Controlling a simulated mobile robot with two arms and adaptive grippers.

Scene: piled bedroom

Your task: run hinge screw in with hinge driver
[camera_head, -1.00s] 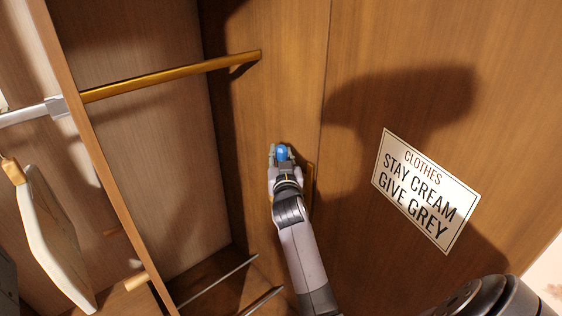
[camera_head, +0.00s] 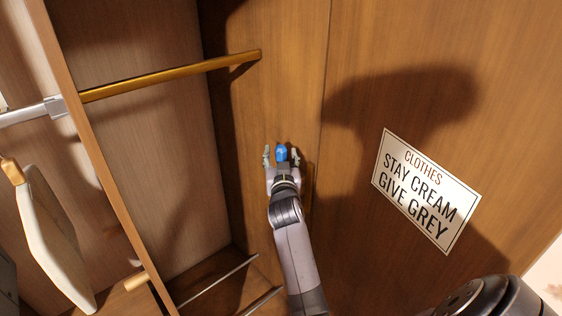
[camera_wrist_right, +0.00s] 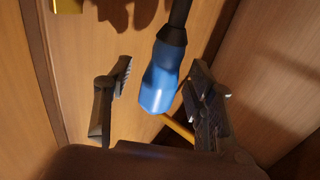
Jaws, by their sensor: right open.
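The hinge driver (camera_head: 282,152) shows a blue handle at the wooden panel in the head view. In the right wrist view its blue handle (camera_wrist_right: 160,82) has a black collar and a dark shaft that runs out of the top edge. My right gripper (camera_head: 281,156) is open, with one finger on each side of the handle. In the wrist view a gap shows between the left finger and the handle; the right finger is close to it, and I cannot tell if they touch. The hinge screw and the driver's tip are not visible. My left gripper is not in view.
An open wardrobe with a brass rail (camera_head: 170,75) and a pale hanging board (camera_head: 50,240) is on the left. A sign (camera_head: 426,190) reading "CLOTHES STAY CREAM GIVE GREY" is on the panel at right. A brass-coloured piece (camera_wrist_right: 68,5) shows at the wrist view's top left.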

